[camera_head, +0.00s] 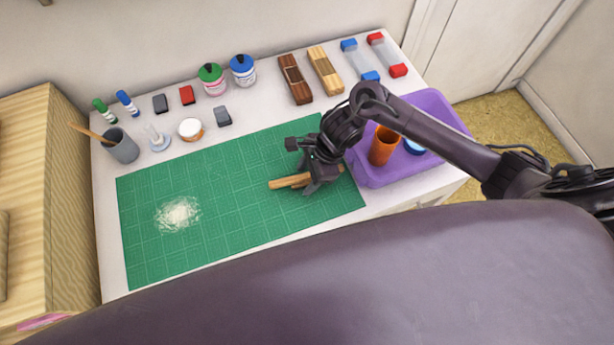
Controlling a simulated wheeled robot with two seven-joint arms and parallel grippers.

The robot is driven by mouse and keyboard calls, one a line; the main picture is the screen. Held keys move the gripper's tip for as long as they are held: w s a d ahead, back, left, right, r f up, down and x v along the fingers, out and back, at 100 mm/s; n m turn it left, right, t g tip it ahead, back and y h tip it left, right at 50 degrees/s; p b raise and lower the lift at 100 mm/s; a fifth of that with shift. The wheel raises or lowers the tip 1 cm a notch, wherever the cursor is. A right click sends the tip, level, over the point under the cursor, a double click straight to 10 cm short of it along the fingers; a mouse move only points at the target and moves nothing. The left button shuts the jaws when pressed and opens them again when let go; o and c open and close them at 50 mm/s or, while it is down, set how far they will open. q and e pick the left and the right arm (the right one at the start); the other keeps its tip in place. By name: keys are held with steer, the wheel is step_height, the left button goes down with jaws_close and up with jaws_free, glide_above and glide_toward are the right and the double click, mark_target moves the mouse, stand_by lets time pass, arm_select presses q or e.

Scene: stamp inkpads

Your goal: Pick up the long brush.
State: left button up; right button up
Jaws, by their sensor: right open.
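A wooden stick-like piece (285,182), probably the long brush, lies on the green cutting mat (240,210) near its right side. My right gripper (316,182) is over its right part, with the fingers pointing down around or just beside it. That gripper is open, and it hides much of the piece, so I cannot tell whether the fingers touch it. Another thin wooden handle (92,132) leans out of a grey cup (121,146) at the table's left end. My left gripper is not in view.
A purple tray (378,176) holding an orange cylinder (382,145) stands right of the gripper, under my arm. Jars, inkpads and wooden blocks (295,80) line the back. A pale powdery patch (180,214) is on the mat's left; the mat's middle is clear.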

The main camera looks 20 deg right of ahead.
steer(key=shift+f+b, duration=0.15)
steer(key=shift+b, duration=0.2)
stand_by(0.4)
steer(key=c, duration=1.1)
